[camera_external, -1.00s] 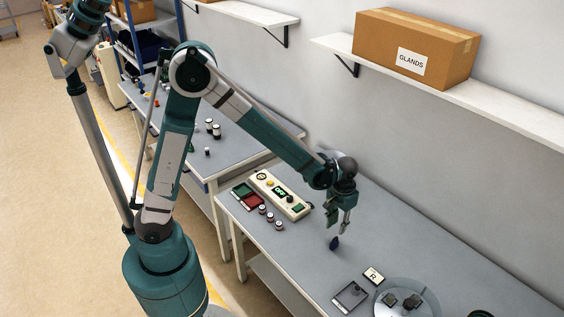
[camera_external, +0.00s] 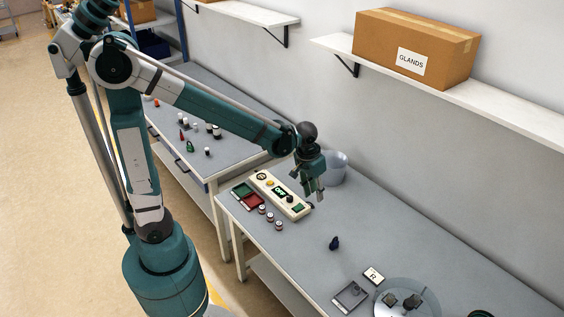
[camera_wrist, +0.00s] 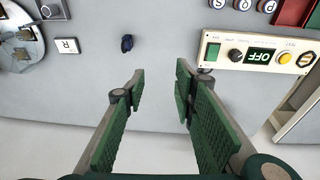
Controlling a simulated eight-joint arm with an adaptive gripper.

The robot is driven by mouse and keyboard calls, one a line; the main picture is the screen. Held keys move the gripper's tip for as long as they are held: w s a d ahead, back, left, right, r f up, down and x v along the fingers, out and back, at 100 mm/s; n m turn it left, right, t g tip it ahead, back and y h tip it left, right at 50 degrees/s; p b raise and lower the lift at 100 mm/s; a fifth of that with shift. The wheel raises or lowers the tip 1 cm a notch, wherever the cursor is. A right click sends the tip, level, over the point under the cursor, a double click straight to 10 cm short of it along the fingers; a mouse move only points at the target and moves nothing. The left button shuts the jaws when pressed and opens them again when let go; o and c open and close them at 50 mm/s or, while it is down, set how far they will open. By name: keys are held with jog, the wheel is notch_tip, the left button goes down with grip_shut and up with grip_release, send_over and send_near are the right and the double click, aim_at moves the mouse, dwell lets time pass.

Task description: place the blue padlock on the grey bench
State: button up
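The small dark blue padlock (camera_external: 334,243) rests on the grey bench (camera_external: 400,230), on a clear stretch of its top. It also shows in the wrist view (camera_wrist: 127,43), beyond the fingers and apart from them. My gripper (camera_external: 316,196) is above the bench near the control box, up and to the left of the padlock. In the wrist view my gripper (camera_wrist: 158,80) is open, with its green-padded fingers wide apart and nothing between them.
A control box (camera_external: 279,194) with an OFF display stands left of the padlock, with several small jars beside it. A grey bucket (camera_external: 336,168) is behind my gripper.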

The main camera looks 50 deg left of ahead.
jog(key=s+a+r+t, duration=0.2)
jog(key=s+a+r, duration=0.2)
jog(key=s+a, duration=0.5)
jog(key=s+a+r+t, duration=0.3)
jog(key=s+a+r, duration=0.2)
jog(key=s+a, duration=0.3)
jog(key=a, duration=0.3)
jog(key=shift+s+a+r+y, duration=0.25)
jog(key=shift+s+r+y, duration=0.05)
jog(key=shift+s+y, duration=0.1)
